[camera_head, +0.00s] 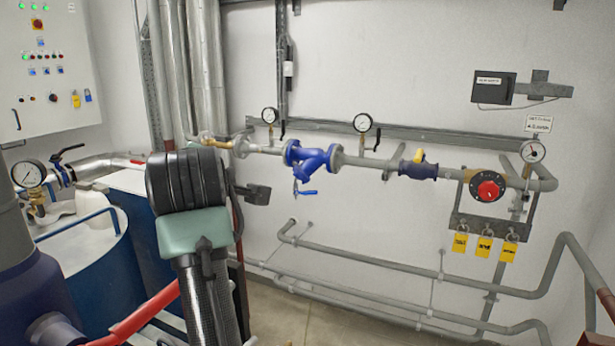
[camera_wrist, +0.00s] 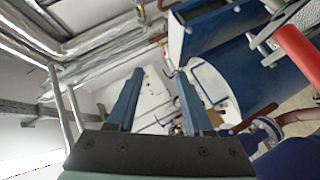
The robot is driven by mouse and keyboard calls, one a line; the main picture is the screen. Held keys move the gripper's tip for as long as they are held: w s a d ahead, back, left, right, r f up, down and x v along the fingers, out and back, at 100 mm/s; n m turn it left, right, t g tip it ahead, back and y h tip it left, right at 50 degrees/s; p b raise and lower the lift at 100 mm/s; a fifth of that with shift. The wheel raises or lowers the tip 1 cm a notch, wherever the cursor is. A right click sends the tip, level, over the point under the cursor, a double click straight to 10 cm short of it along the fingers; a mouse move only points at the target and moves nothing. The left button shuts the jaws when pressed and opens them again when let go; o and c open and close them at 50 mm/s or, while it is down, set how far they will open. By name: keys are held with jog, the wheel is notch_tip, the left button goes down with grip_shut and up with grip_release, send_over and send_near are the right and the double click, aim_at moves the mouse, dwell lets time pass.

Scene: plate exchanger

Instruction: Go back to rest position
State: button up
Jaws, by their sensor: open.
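My gripper (camera_wrist: 158,74) shows in the wrist view with its two blue-grey fingers apart. Nothing is between them, and they point toward the white control cabinet and the blue tank area in the background. In the head view my raised arm stands left of the middle, its black and green-grey parts covering some of the pipes behind. The gripper's fingers cannot be made out in the head view.
A blue valve (camera_head: 312,160) and a red dial (camera_head: 488,188) sit on the wall pipe to the right. A control cabinet (camera_head: 45,70) and blue tank (camera_head: 85,260) are at left. A red bar (camera_head: 140,312) crosses low in front. Lower grey pipes (camera_head: 380,262) line the wall.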

jog(key=s+d+r+m+t+h+b, duration=0.1)
jog(key=s+d+r+m+t+b, duration=0.1)
jog(key=s, duration=0.6)
jog(key=s+d+r+m+t+h+b, duration=0.2)
jog(key=s+d+r+m+t, duration=0.3)
jog(key=s+d+m+t, duration=0.2)
jog(key=s+d+r+m+t+h+b, duration=0.2)
jog(key=s+d+m, duration=0.5)
jog(key=s, duration=0.4)
notch_tip(320, 180, up, 2)
jog(key=d+t+b, duration=0.1)
jog(key=t, duration=0.1)
jog(key=shift+s+d+m+t, duration=0.2)
jog(key=shift+d+m+t, duration=0.2)
